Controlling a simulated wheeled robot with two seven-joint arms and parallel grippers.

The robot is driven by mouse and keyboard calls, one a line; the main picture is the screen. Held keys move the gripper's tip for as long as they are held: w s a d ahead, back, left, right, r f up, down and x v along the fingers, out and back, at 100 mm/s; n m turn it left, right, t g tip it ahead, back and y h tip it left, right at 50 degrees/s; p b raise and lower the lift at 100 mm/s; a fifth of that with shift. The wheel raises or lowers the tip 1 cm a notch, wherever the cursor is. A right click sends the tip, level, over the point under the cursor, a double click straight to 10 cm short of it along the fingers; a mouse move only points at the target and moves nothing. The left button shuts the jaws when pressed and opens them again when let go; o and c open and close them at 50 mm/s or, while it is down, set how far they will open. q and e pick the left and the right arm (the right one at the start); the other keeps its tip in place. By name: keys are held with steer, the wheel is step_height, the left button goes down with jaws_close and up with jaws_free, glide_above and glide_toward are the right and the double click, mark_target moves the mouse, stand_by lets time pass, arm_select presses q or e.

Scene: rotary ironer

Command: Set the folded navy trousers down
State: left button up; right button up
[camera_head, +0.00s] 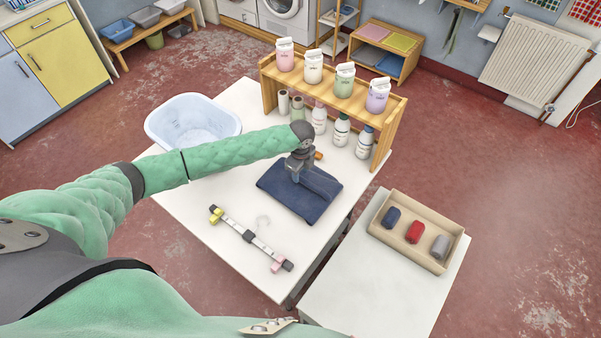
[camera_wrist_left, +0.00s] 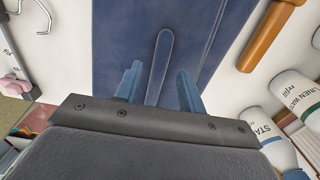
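The folded navy trousers (camera_head: 305,203) lie flat as a dark blue bundle on the white table (camera_head: 180,215). They also fill the upper middle of the left wrist view (camera_wrist_left: 115,35). My left gripper (camera_head: 296,177) is over the trousers, pointing down at them. In the left wrist view its two blue fingers (camera_wrist_left: 159,80) stand apart. A narrow raised blue strip runs between them, with a gap visible on each side. I cannot tell whether the fingertips touch the cloth. My right gripper is not in view.
A wooden shelf (camera_head: 330,88) with bottles and pouches stands behind the trousers. A pale blue basin (camera_head: 193,121) is at the back left. A clip hanger (camera_head: 250,237) lies in front. A side table (camera_head: 385,285) holds a tray (camera_head: 453,257) of rolls.

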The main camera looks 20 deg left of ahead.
mark_target(301, 178)
arm_select(q)
step_height(301, 178, up, 10)
steer(key=shift+f, duration=0.25)
stand_by(0.4)
